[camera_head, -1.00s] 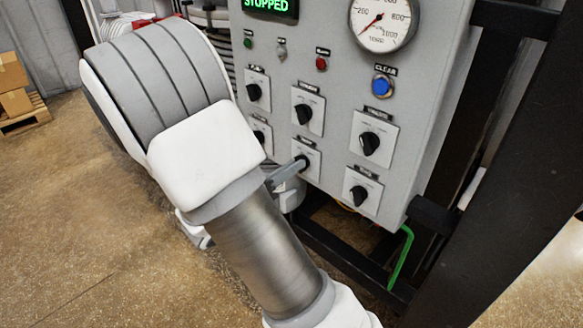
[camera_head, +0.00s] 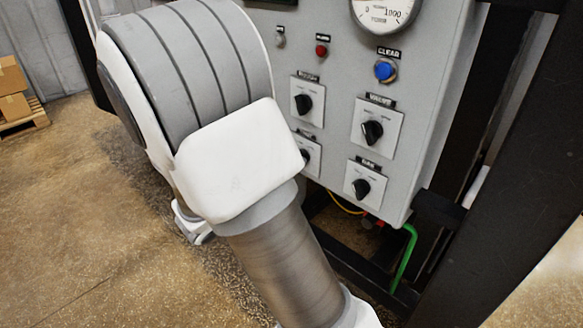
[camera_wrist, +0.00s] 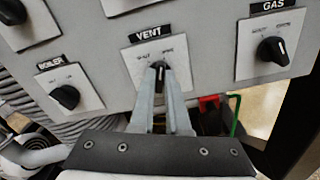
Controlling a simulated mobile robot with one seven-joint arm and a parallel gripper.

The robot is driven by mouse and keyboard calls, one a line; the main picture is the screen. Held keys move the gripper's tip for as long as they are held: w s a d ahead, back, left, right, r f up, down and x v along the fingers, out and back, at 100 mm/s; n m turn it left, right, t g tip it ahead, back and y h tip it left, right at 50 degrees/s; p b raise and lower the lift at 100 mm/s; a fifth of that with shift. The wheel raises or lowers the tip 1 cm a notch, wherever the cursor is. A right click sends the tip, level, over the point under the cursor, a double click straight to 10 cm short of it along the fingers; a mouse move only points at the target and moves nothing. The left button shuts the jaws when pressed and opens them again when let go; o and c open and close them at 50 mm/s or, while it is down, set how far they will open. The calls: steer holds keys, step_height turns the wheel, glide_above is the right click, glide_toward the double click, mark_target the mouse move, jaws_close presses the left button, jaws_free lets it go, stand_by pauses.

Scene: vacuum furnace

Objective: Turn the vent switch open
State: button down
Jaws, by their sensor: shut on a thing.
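The vent switch (camera_wrist: 159,73) is a black knob on a white plate under a VENT label, in the middle of the wrist view. My gripper (camera_wrist: 160,88) is shut on this knob, with one grey finger on each side of it. The knob's pale mark points roughly up; the small print on the plate is too blurred to read surely. In the head view the vent switch (camera_head: 306,156) shows only partly at the edge of my arm, and my gripper is hidden behind the arm there.
The gas switch (camera_wrist: 272,50) is to the right and the boiler switch (camera_wrist: 66,97) to the left. Above are the valve switch (camera_head: 372,132) and rough switch (camera_head: 303,104). A blue clear button (camera_head: 384,70) sits higher. A dark frame post (camera_head: 500,190) stands at right.

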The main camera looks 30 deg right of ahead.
steer(key=shift+m+b, duration=0.6)
steer(key=shift+m, duration=0.5)
steer(key=c, duration=0.9)
jaws_free()
steer(key=p+v, duration=0.1)
steer(key=v, duration=1.6)
steer(key=shift+a, duration=0.2)
steer(key=shift+s, duration=0.1)
